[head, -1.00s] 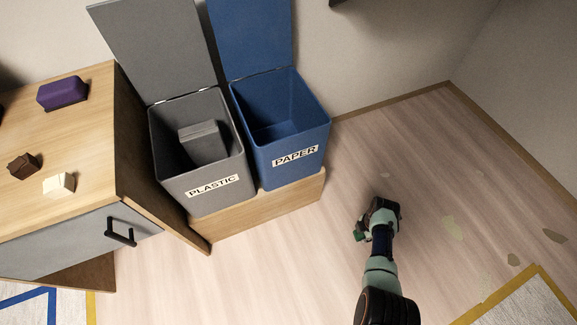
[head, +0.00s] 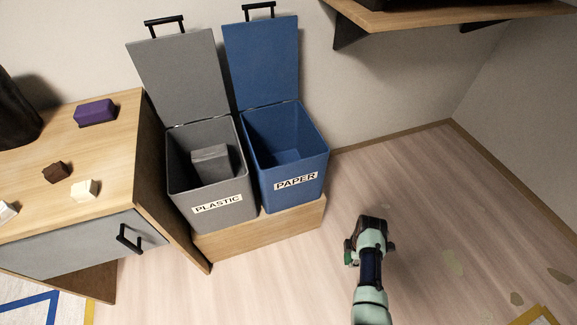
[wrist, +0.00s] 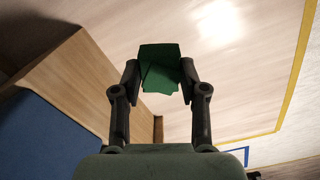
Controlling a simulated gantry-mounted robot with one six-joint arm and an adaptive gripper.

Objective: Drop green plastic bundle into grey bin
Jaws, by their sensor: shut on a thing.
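The green plastic bundle (wrist: 159,70) is held between the two fingers of my gripper (wrist: 160,82) in the wrist view. In the head view my gripper (head: 352,250) is over the floor, right of and in front of the bins; a bit of the green bundle (head: 348,258) shows at its left side. The grey bin (head: 207,190), labelled PLASTIC, stands with its lid up. A grey block (head: 211,160) lies inside it. The bundle is outside and apart from the grey bin.
The blue bin (head: 292,170), labelled PAPER, stands open between the grey bin and my gripper. Both bins sit on a wooden base (head: 265,231). A cabinet (head: 105,155) with several small objects is at left. A wall shelf (head: 440,20) is at upper right. Scraps lie on the floor.

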